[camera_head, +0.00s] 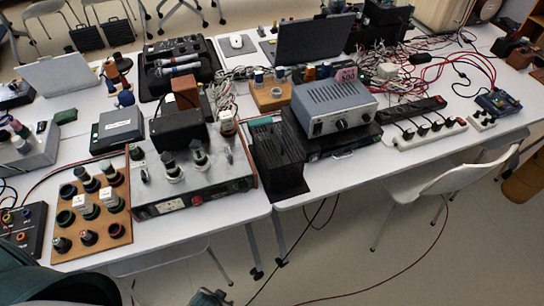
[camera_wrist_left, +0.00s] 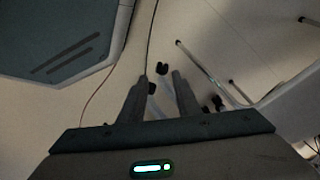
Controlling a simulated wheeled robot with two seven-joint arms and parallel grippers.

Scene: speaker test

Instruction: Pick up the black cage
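The black cage (camera_head: 278,158) is a dark box with a ridged, slotted top and side. It stands at the front edge of the table in the head view, between a grey metal instrument on its left and a grey-blue box on its right. My left gripper (camera_wrist_left: 160,77) shows in the left wrist view with its two dark fingers apart and nothing between them; it points at the floor and table legs. The cage is not recognisable in that view. My right gripper is in neither view.
The grey instrument with black knobs (camera_head: 190,172) and a wooden board of round parts (camera_head: 92,211) stand left of the cage. A grey-blue box (camera_head: 334,102) and white power strip (camera_head: 425,134) are right. A white chair (camera_head: 440,182) stands in front. Cables clutter the back.

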